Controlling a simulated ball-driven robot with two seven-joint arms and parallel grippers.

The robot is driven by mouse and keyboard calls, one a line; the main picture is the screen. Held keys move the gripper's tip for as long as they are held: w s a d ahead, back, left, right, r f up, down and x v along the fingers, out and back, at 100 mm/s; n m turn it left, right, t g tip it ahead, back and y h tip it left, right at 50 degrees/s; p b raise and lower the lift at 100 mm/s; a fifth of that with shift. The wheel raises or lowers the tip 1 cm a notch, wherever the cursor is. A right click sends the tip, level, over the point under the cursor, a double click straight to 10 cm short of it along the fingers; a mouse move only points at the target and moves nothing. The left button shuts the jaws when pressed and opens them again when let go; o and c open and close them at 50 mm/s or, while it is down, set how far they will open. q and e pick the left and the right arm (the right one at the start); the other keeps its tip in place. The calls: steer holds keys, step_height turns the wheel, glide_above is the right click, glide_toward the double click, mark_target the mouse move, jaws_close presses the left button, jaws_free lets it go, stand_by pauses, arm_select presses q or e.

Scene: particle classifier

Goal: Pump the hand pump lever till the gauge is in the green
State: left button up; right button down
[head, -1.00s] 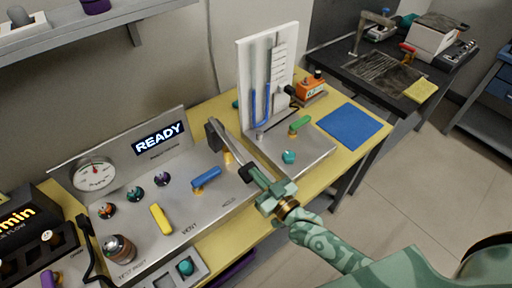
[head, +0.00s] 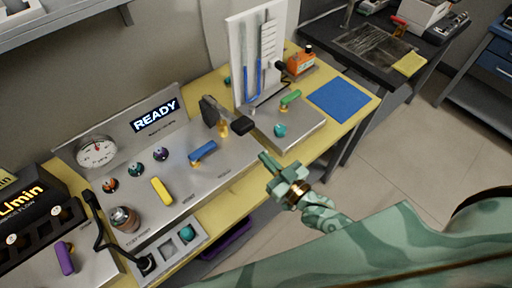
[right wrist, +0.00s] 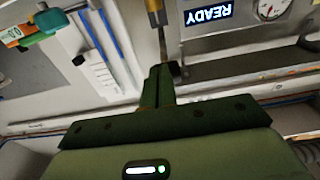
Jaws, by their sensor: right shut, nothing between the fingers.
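The pump lever stands on the metal panel, with a black grip (head: 243,126) at its near end and a brass post at its base. The lever and its dark grip (right wrist: 172,68) also show in the right wrist view, just beyond my fingertips. My right gripper (head: 266,160) is shut and empty, nearer the panel's front edge than the grip, and looks apart from it in the head view. The round gauge (head: 95,151) is at the panel's left end; its dial is too small to read surely. It shows upside down in the right wrist view (right wrist: 270,8). My left gripper is out of view.
The panel carries a READY display (head: 155,115), a blue handle (head: 203,151), a yellow handle (head: 161,190) and several knobs. A white manometer board (head: 240,70) stands behind the lever. A green handle (head: 291,97) is to its right. A blue mat (head: 343,99) lies farther right.

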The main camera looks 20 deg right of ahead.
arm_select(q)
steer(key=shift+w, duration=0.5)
arm_select(e)
steer(key=v, duration=0.4)
steer(key=shift+f, duration=0.1)
stand_by(0.9)
stand_by(0.5)
